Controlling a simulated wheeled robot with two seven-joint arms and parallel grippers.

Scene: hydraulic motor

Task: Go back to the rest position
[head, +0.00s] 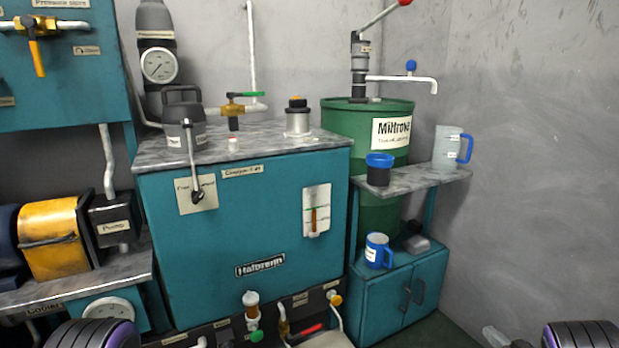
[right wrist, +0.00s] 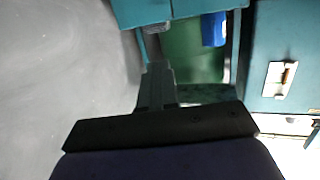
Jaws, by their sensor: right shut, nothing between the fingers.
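My right gripper (head: 497,338) shows at the bottom right edge of the head view, low over the floor and apart from the cabinet. In the right wrist view the right gripper's fingers (right wrist: 155,80) are shut with nothing between them. A dark purple-ringed part of my left arm shows at the bottom left of the head view, but the left gripper is out of the picture. The teal hydraulic unit (head: 225,225) stands in the middle of the head view. None of its parts is in my right gripper.
A small shelf (head: 425,178) holds a clear jug (head: 447,148) and a dark cup with a blue rim (head: 379,168). A blue mug (head: 377,250) stands on the teal cabinet (head: 385,305) below. A green drum (head: 350,122) is behind. The grey wall (head: 540,180) borders the right side.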

